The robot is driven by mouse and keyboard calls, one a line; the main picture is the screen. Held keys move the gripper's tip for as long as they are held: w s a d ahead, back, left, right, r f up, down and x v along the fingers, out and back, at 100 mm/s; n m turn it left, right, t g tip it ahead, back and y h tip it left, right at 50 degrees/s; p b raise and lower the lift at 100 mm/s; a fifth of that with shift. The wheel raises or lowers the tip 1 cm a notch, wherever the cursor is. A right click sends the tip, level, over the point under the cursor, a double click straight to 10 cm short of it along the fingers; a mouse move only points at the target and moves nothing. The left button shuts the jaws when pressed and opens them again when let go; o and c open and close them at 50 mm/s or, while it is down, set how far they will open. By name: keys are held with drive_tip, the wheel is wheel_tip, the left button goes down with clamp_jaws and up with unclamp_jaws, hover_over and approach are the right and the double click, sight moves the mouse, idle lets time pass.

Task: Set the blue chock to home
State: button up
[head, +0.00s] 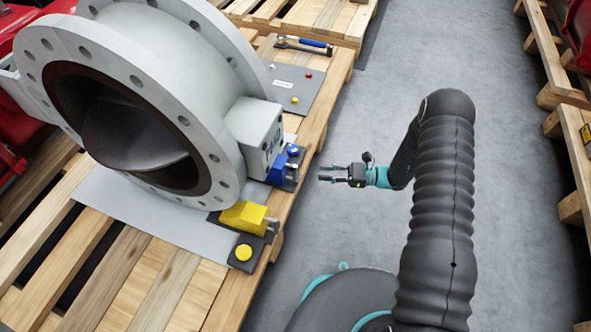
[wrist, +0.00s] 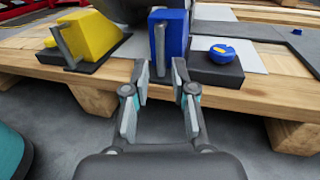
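The blue chock (head: 277,172) sits on a dark base at the right edge of the pallet, beside the valve's grey flange. In the wrist view the blue chock (wrist: 172,38) stands straight ahead, with an upright grey handle (wrist: 159,48) on its near face. A round blue button (wrist: 222,53) is on the dark block to its right.
A yellow chock (head: 244,215) with a yellow button (head: 243,252) sits nearer on the same pallet (head: 160,290). The large grey valve (head: 150,90) stands behind both.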

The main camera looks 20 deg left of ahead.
sight(295, 170)
drive_tip(key=a, duration=0.3)
drive_tip(key=s+a, duration=0.1)
drive_tip(key=a, duration=0.6)
drive_tip(key=shift+s, duration=0.4)
drive_tip(key=shift+c, duration=0.3)
clamp_jaws()
